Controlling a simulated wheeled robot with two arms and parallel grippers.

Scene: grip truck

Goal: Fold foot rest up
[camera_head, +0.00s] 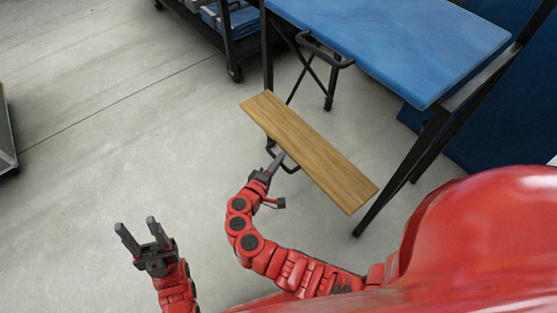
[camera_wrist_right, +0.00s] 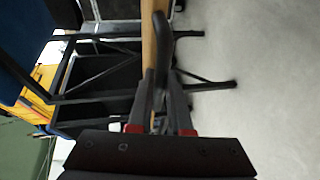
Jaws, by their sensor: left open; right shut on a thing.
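The foot rest is a long wooden board (camera_head: 310,152) that hangs below the front of a blue padded seat (camera_head: 395,40), with a black frame. My right gripper (camera_head: 277,160) is at the board's near long edge, by a black loop under it. In the right wrist view the board (camera_wrist_right: 148,45) is seen edge-on, with a black curved bar (camera_wrist_right: 162,40) beside it. My left gripper (camera_head: 137,232) is open and empty, over bare floor.
The seat's black legs (camera_head: 425,145) stand right of the board. A black handle (camera_head: 323,48) sticks out at the seat's left corner. A wheeled cart (camera_head: 232,35) stands at the back left. The grey floor (camera_head: 110,130) at left is clear.

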